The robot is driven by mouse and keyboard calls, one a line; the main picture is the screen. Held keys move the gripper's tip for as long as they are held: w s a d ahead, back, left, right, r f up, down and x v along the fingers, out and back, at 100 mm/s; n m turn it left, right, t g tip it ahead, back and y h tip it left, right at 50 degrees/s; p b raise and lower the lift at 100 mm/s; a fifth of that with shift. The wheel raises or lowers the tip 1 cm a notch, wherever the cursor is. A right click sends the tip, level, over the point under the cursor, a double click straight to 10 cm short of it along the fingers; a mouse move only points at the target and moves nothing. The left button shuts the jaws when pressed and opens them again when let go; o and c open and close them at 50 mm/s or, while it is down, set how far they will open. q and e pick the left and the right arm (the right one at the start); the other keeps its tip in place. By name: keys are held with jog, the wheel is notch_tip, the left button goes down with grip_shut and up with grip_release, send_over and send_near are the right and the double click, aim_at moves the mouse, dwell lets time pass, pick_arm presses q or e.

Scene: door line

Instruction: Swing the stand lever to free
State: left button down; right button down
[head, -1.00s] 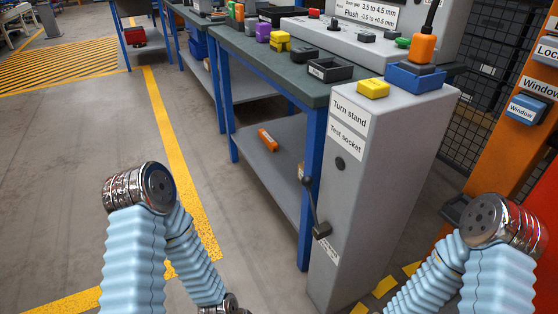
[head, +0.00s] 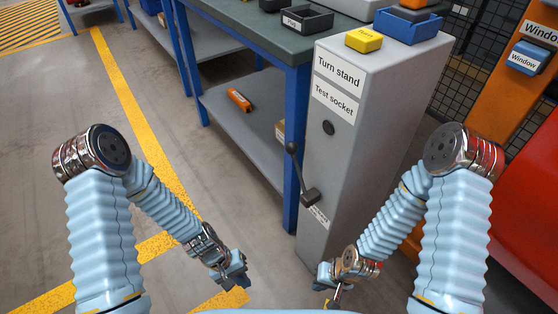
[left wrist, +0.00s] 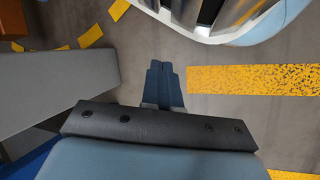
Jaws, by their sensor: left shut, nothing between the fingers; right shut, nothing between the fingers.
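The grey turn stand (head: 345,170) stands right of centre in the head view. Its dark lever (head: 299,172) is on the front face, below a round socket (head: 328,128). The lever's knob points up and slightly left from its pivot; a small label (head: 319,217) by the pivot is too small to read. My left gripper (head: 240,284) is low, left of the stand and apart from the lever. Its shut, empty fingers also show in the left wrist view (left wrist: 164,85). My right gripper (head: 325,283) is shut near the stand's foot, below the lever, touching nothing that I can see.
A workbench (head: 262,40) with blue legs stands left of the stand, an orange tool (head: 239,100) on its lower shelf. A yellow block (head: 363,40) and blue tray (head: 410,27) are on the stand. Orange and red structures (head: 530,190) are at right. Floor at left is clear.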

pick_arm(q)
jog(key=w+d+r+n+h+b, duration=0.1)
jog(key=w+d+r+n+h, duration=0.25)
jog(key=w+r+h, duration=0.65)
jog(key=w+a+r+t+h, duration=0.2)
jog(key=w+r+h, duration=0.1)
jog(key=w+r, duration=0.2)
jog(key=w+a+r+t+h, duration=0.2)
jog(key=w+r, duration=0.4)
jog(key=r, duration=0.3)
jog(key=shift+w+a+r+m+h, duration=0.15)
jog(key=shift+w+a+m+h, duration=0.2)
jog(key=shift+a, duration=0.4)
jog(key=shift+s, duration=0.15)
jog(key=s+r+p+x, duration=0.1)
jog(key=s+x, duration=0.1)
jog(key=x, duration=1.1)
jog(key=shift+s+p, duration=0.25)
jog(key=shift+p, duration=0.1)
jog(key=shift+a+r, duration=0.1)
jog(key=shift+r, duration=0.1)
